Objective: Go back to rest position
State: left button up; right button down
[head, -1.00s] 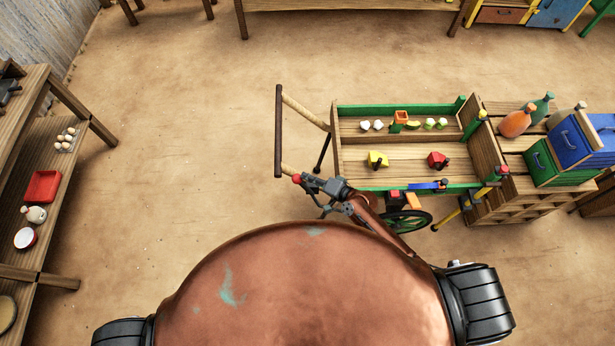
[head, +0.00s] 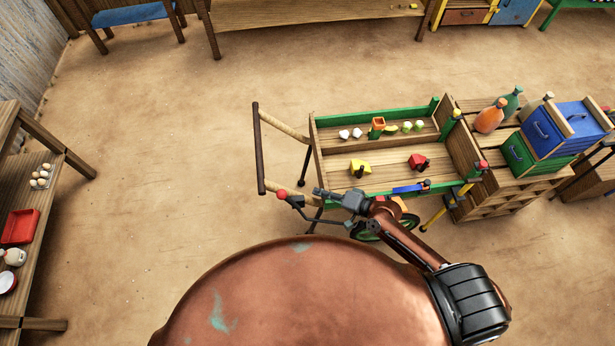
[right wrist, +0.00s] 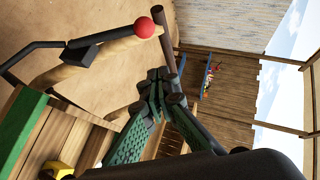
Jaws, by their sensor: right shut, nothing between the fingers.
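My right gripper (head: 318,191) is shut and empty, just above the front left corner of the wooden cart (head: 335,180). Its closed fingers also show in the right wrist view (right wrist: 155,82). A black lever with a red ball knob (head: 282,194) lies to the left of the fingertips, with a gap between them. The same knob (right wrist: 145,27) shows in the right wrist view, apart from the fingers. My right arm is bent close in front of my copper body. My left gripper is in neither view.
The cart's push handle (head: 259,150) stands left of the gripper. The cart's trays hold a yellow piece (head: 360,167), a red piece (head: 419,161) and several small items. Crates and bottles stand at right. A shelf (head: 45,225) is at far left; the floor between is clear.

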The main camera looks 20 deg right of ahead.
jog(key=shift+s+r, duration=0.1)
jog(key=s+d+f+g+h+b, duration=0.1)
jog(key=s+d+f+h, duration=0.15)
jog(key=d+f, duration=0.6)
jog(key=s+d+f+n+h+b, duration=0.1)
jog(key=s+d+f+h, duration=0.2)
jog(key=f, duration=1)
jog(key=s+d+f+g+h+b, duration=0.15)
jog(key=s+d+f, duration=0.35)
jog(key=f, duration=0.6)
jog(key=s+d+f+n+g+h+b, duration=0.2)
jog(key=s+d+f, duration=0.2)
jog(key=s+f, duration=0.8)
pick_arm(q)
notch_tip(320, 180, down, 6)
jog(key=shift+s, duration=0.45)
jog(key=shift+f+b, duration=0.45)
jog(key=shift+b, duration=0.2)
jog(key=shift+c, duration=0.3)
pick_arm(e)
jog(key=s+a+f+n+g, duration=0.2)
jog(key=s+f, duration=0.2)
jog(key=s, duration=0.6)
jog(key=s+a+f+n+g, duration=0.2)
jog(key=s+f, duration=0.3)
jog(key=s, duration=0.6)
jog(key=shift+h, duration=0.4)
